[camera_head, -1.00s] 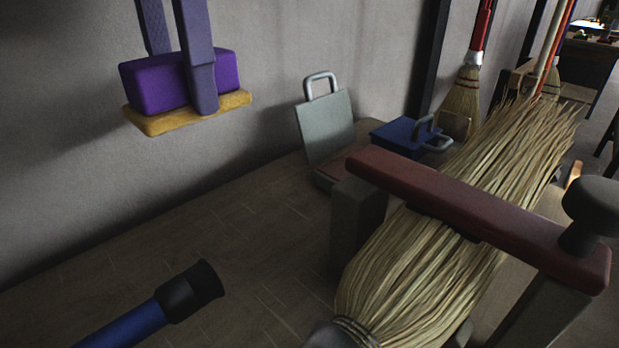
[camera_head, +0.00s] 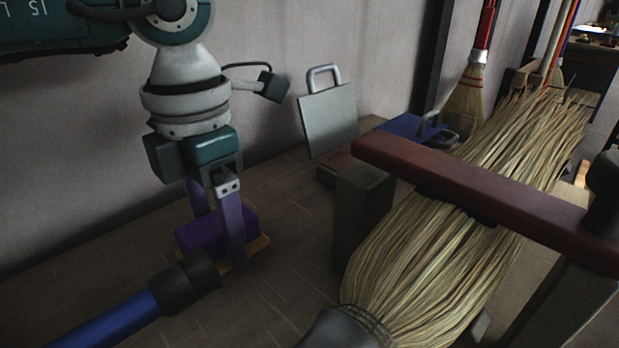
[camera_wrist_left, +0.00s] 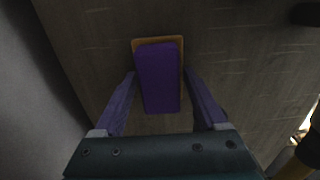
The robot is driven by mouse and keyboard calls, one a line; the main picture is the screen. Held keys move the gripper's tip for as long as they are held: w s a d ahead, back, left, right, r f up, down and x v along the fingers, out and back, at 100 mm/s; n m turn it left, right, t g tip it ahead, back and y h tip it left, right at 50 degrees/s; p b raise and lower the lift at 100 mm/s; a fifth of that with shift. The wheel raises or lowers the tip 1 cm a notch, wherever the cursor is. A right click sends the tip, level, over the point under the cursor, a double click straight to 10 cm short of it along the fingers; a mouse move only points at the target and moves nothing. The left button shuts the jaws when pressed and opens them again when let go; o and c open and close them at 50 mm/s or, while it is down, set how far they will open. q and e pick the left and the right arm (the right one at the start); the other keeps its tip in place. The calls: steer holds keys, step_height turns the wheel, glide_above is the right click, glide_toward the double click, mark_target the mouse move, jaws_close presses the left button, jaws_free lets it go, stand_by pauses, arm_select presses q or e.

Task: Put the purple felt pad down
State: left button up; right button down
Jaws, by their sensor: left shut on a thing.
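The purple felt pad (camera_head: 207,237), a purple block on a yellow-tan base, is between the purple fingers of my left gripper (camera_head: 222,242), left of centre in the head view. The gripper points down and is shut on it. The pad is low over the dark wooden bench top (camera_head: 285,240); I cannot tell whether its base touches the wood. In the left wrist view the pad (camera_wrist_left: 159,80) lies upright in the picture between the two fingers, its base showing along the far edge. The dark end of a blue handle hides part of the pad's near lower side. My right gripper is not in view.
The blue handle (camera_head: 115,320) lies close in front of the pad. A broom head (camera_head: 425,265) under a red-brown clamp bar (camera_head: 460,185) fills the right. A grey plate with a handle (camera_head: 330,120) and a blue block (camera_head: 410,125) stand behind. Bare bench lies right of the pad.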

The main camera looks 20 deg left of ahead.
mark_target(216, 224)
arm_select(q)
steer(key=shift+f, duration=0.65)
steer(key=shift+c, duration=0.6)
steer(key=o, duration=1.2)
steer(key=shift+o, duration=0.2)
steer(key=shift+f, duration=0.1)
steer(key=shift+f+b, duration=0.3)
steer(key=shift+b, duration=0.05)
step_height(216, 224, up, 10)
steer(key=shift+s+d+r+p, duration=0.1)
steer(key=shift+r+p, duration=0.1)
steer(key=shift+p, duration=0.6)
